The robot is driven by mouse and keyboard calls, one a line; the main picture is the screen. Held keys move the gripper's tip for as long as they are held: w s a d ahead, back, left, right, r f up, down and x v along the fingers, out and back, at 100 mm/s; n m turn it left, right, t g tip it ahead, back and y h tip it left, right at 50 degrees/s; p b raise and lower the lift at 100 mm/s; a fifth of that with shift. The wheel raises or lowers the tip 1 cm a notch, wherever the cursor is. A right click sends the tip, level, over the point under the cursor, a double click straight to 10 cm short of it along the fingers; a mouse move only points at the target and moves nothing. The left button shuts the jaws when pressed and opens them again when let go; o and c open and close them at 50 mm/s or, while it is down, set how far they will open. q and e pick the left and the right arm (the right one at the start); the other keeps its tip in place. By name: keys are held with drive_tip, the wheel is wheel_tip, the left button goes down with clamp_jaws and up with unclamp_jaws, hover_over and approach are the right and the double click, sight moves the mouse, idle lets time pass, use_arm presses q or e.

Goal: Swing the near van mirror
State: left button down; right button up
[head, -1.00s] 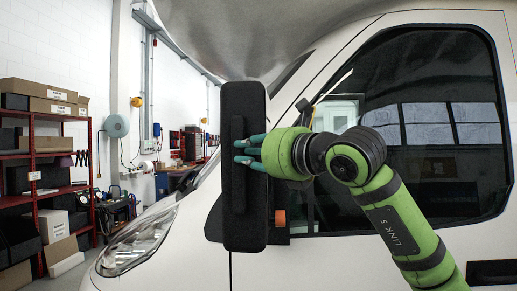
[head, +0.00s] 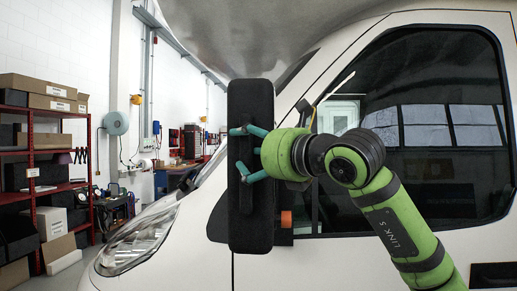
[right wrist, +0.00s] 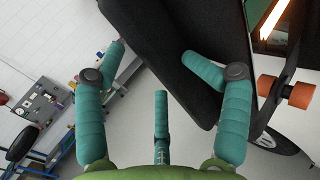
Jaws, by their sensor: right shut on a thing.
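The near van mirror (head: 258,215) is a tall black housing on the side of the white van, upright in front of the side window. A raised vertical bar (head: 245,195) runs down its facing side. My right gripper (head: 238,152) is at the mirror's middle, shut on it. Its teal fingers are spread and bent inward at the tips, over the dark housing. In the right wrist view the mirror (right wrist: 185,70) fills the upper middle, between and beyond the fingers; the exact contact is hard to see. My left gripper is not in view.
The van door (head: 345,258) and dark side window (head: 440,165) lie close behind my right arm. An orange marker (head: 286,219) sits by the mirror's base. Red shelving (head: 32,150) with boxes stands at the far left, with open floor before it.

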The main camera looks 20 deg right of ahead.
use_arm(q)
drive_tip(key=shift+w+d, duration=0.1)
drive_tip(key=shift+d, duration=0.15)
use_arm(e)
drive_tip(key=v, duration=1.2)
